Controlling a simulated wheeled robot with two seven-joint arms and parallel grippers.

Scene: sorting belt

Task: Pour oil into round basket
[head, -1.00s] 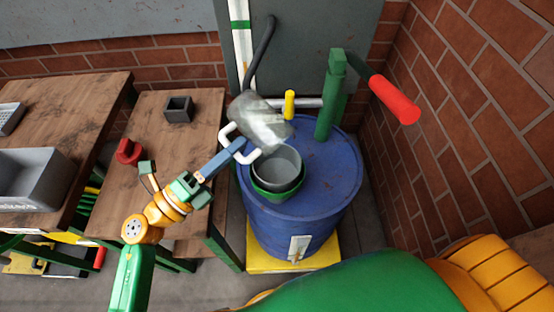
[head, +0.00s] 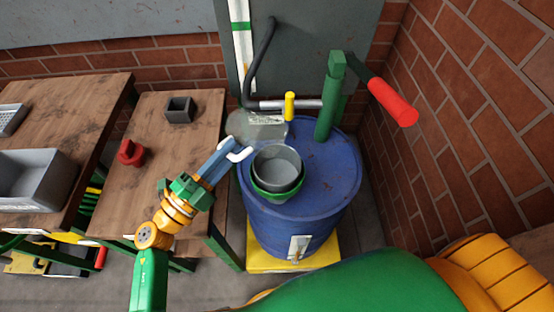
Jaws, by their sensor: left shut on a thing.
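A round grey basket (head: 278,163) sits in a green ring on top of a blue barrel (head: 330,180). My left gripper (head: 232,154) is shut on the white handle of a grey, partly see-through oil container (head: 250,126). The gripper and container are at the upper left of the basket, close to its rim in the picture. The container's tilt is hard to tell, and no stream of oil shows. The basket looks empty inside. My right gripper is out of view.
A green post with a red handle (head: 394,102) and a yellow-capped pipe (head: 290,105) stand at the barrel's back. A wooden table (head: 165,200) on the left bears a dark square box (head: 179,110) and a red part (head: 130,153). Brick wall lies close on the right.

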